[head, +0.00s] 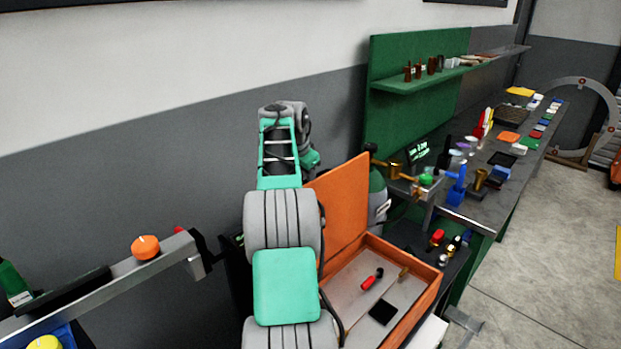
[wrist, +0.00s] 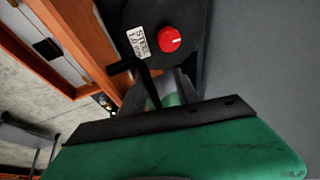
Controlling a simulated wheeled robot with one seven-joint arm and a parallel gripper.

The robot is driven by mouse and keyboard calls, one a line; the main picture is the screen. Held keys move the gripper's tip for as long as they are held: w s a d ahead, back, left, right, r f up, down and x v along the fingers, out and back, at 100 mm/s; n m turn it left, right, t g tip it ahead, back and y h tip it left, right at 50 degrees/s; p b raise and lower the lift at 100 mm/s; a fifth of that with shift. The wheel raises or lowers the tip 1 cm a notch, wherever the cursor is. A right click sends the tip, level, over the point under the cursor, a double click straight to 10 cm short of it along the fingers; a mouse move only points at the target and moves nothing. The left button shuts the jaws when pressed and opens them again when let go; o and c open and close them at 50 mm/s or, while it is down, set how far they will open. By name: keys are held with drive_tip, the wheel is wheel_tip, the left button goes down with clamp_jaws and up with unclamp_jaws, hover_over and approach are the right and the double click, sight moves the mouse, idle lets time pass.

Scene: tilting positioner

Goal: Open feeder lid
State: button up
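In the wrist view a scuffed green panel with a black edge (wrist: 180,150), which looks like the feeder lid, fills the bottom. Beyond it is a dark round spool (wrist: 165,15) with a red knob (wrist: 169,39) and a "STEEL 1.0 mm" label (wrist: 138,42), exposed to view. A black bent bar (wrist: 135,70) stands between the panel and the spool. Grey fingers of my gripper (wrist: 158,92) show just past the panel's edge, near the bar. The panel hides most of them, so their grip is unclear. In the head view my arm hides my gripper and most of the feeder.
An orange box (head: 405,318) with its lid (head: 340,205) raised stands right of my arm, holding small tools. A long bench (head: 480,200) with many items runs along the right. A metal rail (head: 100,280) with an orange knob is at left. Grey floor (head: 550,240) is open at right.

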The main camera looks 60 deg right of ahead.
drive_tip(key=shift+o, duration=0.8)
drive_tip(key=shift+w+f, duration=0.25)
drive_tip(key=shift+w, duration=0.05)
drive_tip(key=shift+o, duration=0.4)
drive_tip(key=shift+s+r, duration=0.1)
drive_tip(key=shift+s+r, duration=0.1)
drive_tip(key=v, duration=0.7)
drive_tip(key=shift+s+a+r, duration=0.1)
drive_tip(key=shift+a+r, duration=0.05)
drive_tip(key=shift+r, duration=0.05)
